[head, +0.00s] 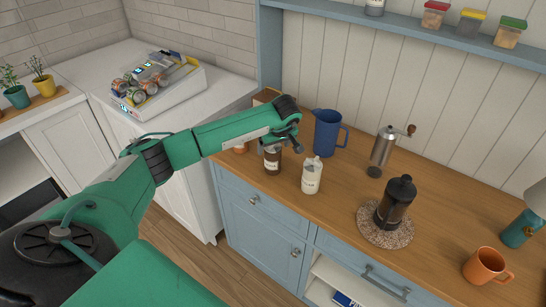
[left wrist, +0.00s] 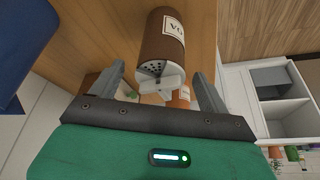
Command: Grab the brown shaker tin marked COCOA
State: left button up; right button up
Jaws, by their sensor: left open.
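The brown shaker tin (head: 272,164) stands upright on the wooden counter near its front edge, with a pale label. It also shows in the left wrist view (left wrist: 163,48), with a perforated light lid and a partly readable label. My left gripper (head: 276,142) is at the top of the tin in the head view and hides part of its lid. In the left wrist view my left gripper (left wrist: 158,74) is open, with the lid end between and just beyond the fingertips. I cannot tell whether the fingers touch it. My right gripper is not in view.
A white labelled bottle (head: 312,177) stands close right of the tin. A blue pitcher (head: 326,133) is behind it. A grinder (head: 382,150), a French press (head: 393,205) on a round mat and an orange mug (head: 486,266) are further right. An orange item (head: 241,148) sits left.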

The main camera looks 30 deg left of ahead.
pick_arm(q)
jog(key=shift+p+x, duration=0.4)
jog(key=shift+x, duration=1.2)
jog(key=c, duration=1.1)
jog(key=shift+r, duration=0.1)
